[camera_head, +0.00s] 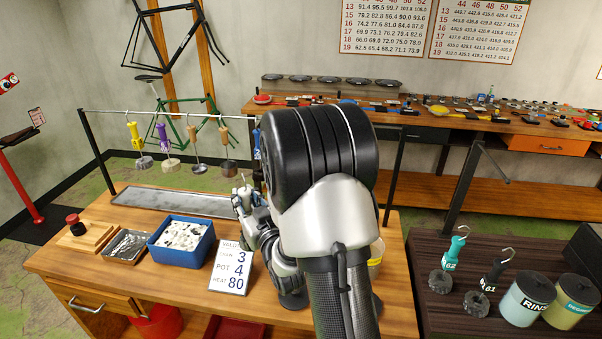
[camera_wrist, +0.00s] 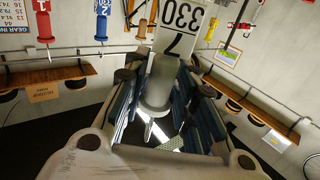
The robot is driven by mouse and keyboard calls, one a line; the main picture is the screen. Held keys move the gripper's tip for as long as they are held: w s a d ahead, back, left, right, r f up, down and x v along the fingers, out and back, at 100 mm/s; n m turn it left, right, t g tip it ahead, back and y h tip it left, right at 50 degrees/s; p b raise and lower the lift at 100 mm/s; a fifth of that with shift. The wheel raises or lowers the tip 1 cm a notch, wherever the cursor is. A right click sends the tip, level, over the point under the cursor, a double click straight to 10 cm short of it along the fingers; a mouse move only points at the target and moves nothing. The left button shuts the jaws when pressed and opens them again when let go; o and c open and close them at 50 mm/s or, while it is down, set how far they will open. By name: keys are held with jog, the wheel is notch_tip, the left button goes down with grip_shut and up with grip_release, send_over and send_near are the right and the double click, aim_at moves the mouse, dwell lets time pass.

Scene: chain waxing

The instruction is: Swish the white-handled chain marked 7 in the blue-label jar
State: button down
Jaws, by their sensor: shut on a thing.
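My gripper (camera_wrist: 160,95) is shut on a white handle (camera_wrist: 158,82) in the wrist view. A white tag above it reads 330, with a tilted single digit below that looks like a 7. In the head view my gripper (camera_head: 244,195) is over the wooden bench, and the chain below the handle cannot be made out. I cannot clearly pick out a jar with a blue label. A pale jar (camera_head: 525,300) reading RINS and a yellowish jar (camera_head: 572,312) with a teal label stand at the right. Another yellow vessel (camera_head: 376,262) is mostly hidden behind my arm.
Several handled chains, including a yellow one (camera_head: 135,135) and a purple one (camera_head: 163,138), hang from a rod (camera_head: 180,116) above a grey tray (camera_head: 175,201). A blue box (camera_head: 180,250) and a number card (camera_head: 231,268) stand on the bench. Teal-handled (camera_head: 455,248) and black-handled (camera_head: 492,273) chains stand at right.

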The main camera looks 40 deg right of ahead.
jog(key=s+d+h, duration=0.1)
jog(key=s+d, duration=0.1)
jog(key=d, duration=0.5)
jog(key=s+d+m+h+p, duration=0.1)
jog(key=s+d, duration=0.2)
jog(key=d, duration=0.3)
jog(key=shift+s+d+m+g+p, duration=0.3)
jog(key=shift+s+d, duration=0.05)
jog(key=shift+h+b, duration=0.4)
jog(key=shift+b, duration=0.45)
jog(key=shift+f, duration=0.1)
notch_tip(320, 180, down, 13)
jog(key=b, duration=1.3)
jog(key=shift+b, duration=0.4)
jog(key=shift+r, duration=0.25)
